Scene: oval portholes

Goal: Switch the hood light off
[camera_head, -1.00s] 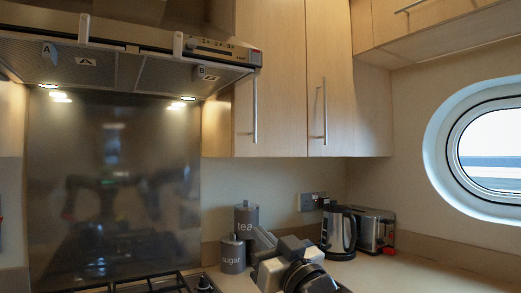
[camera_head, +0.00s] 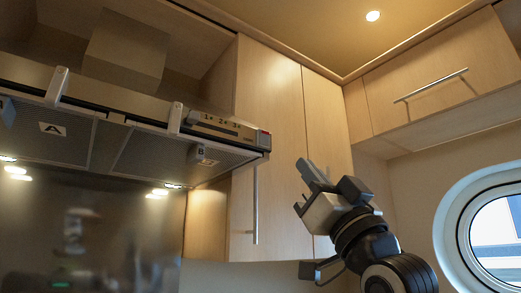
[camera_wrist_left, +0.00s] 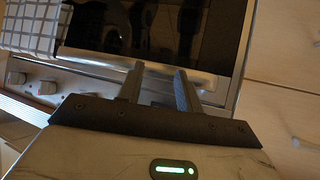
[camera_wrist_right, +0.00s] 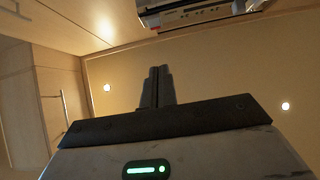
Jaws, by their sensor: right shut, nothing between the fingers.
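The extractor hood (camera_head: 150,105) spans the upper left of the head view, with a control strip (camera_head: 222,124) of marked switches near its right end. Its lamps (camera_head: 160,190) glow on the underside and are lit. My right gripper (camera_head: 306,180) is raised to the right of the hood, apart from it, shut and empty. In the right wrist view its fingers (camera_wrist_right: 157,86) are together, with the hood's control strip (camera_wrist_right: 195,14) at the top. My left gripper shows only in its own wrist view (camera_wrist_left: 160,82), fingers apart and empty, over the oven front.
Wall cupboards with long handles (camera_head: 255,205) stand behind my right arm. Another cupboard (camera_head: 440,90) hangs at upper right above the oval porthole (camera_head: 495,235). The left wrist view shows cooker knobs (camera_wrist_left: 45,88) and a checked towel (camera_wrist_left: 35,25).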

